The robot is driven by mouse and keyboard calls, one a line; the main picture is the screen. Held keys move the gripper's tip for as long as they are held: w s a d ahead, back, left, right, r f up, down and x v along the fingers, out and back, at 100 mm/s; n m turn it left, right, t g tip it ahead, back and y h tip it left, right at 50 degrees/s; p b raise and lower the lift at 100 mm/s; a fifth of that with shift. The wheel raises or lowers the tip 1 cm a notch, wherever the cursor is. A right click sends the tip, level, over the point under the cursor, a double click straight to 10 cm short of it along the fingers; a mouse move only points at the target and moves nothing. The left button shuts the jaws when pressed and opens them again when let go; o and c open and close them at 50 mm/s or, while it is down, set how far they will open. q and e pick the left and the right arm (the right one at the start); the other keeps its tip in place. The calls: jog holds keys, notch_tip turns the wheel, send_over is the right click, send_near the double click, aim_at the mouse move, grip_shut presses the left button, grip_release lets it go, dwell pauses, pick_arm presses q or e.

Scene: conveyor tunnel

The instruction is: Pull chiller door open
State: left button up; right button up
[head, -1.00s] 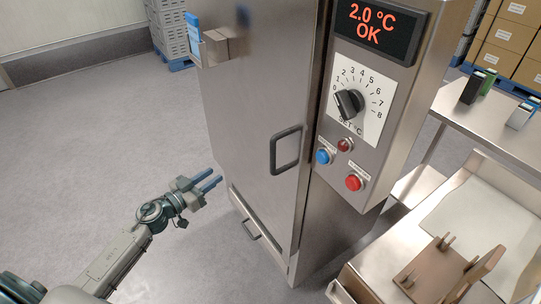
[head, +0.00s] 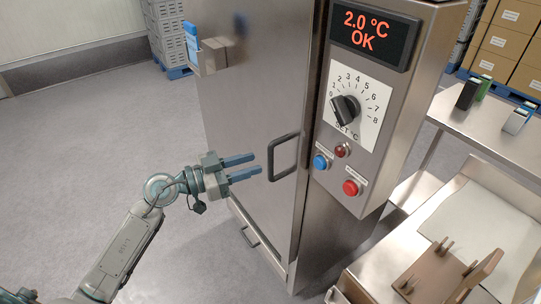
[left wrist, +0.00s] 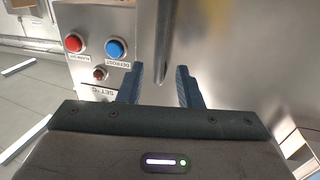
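The chiller door (head: 250,120) is a tall steel panel that looks shut against its frame. Its dark loop handle (head: 284,157) stands on the door's right side. My left gripper (head: 256,166) is open and empty, with two blue fingers pointing right at the handle, a short gap away. In the left wrist view the open fingers (left wrist: 160,85) face the steel door, with a bar that looks like the handle (left wrist: 162,58) between and beyond them. My right gripper is not in view.
A control panel with a dial (head: 346,108), a blue button (head: 320,162) and a red button (head: 350,188) sits right of the door. A steel table (head: 500,135) and a tray with a brown fixture (head: 445,270) stand at the right. The floor (head: 90,150) at left is clear.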

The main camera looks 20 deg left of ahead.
aim_at(271, 179)
pick_arm(q)
jog(key=shift+p+x, duration=0.5)
jog(key=shift+x, duration=2.6)
jog(key=shift+s, duration=0.1)
grip_shut()
